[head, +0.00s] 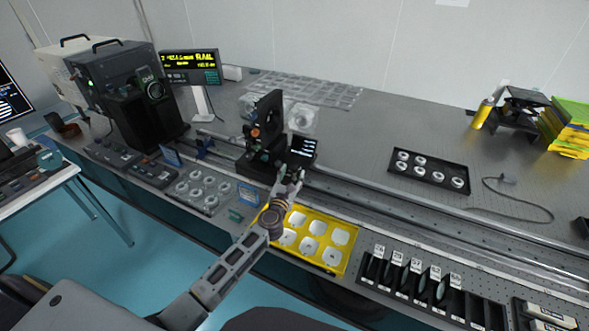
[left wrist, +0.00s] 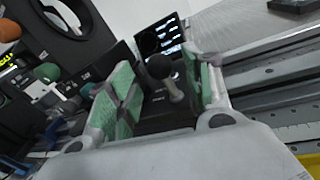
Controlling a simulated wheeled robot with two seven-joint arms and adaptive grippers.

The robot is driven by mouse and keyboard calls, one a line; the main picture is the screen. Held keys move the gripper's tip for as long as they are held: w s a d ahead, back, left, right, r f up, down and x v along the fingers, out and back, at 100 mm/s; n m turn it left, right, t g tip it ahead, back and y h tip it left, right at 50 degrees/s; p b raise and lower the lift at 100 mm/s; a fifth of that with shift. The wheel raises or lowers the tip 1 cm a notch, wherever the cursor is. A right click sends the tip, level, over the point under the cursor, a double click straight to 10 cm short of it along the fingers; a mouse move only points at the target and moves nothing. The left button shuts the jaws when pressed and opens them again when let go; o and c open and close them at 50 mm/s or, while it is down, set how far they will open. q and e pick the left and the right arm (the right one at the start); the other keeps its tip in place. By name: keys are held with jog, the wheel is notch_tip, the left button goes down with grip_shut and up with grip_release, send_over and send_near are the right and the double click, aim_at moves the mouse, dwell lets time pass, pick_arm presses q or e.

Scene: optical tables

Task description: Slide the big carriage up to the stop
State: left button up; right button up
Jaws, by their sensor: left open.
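The big carriage (head: 257,168) is a black block on the long rail (head: 345,186), bearing a tall black mount with a round opening and a small dark screen (head: 303,148). My left gripper (head: 290,183) is at the carriage's front right side. In the left wrist view its green-padded fingers (left wrist: 165,100) are open, with a black ball-headed knob (left wrist: 160,67) showing between them. I cannot tell whether a pad touches the knob. A small blue piece (head: 203,146) sits on the rail to the left; I cannot tell whether it is the stop. My right gripper is out of view.
A yellow tray (head: 347,262) lies in front of the rail below my left arm. A black slotted rack (head: 420,290) stands to its right, a tray of round parts (head: 199,191) to its left. A black instrument (head: 137,92) stands at the left. The rail right of the carriage looks clear.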

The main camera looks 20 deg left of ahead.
aim_at(293, 172)
pick_arm(q)
jog(key=shift+w+a, duration=0.15)
jog(key=shift+w, duration=2.1)
grip_shut()
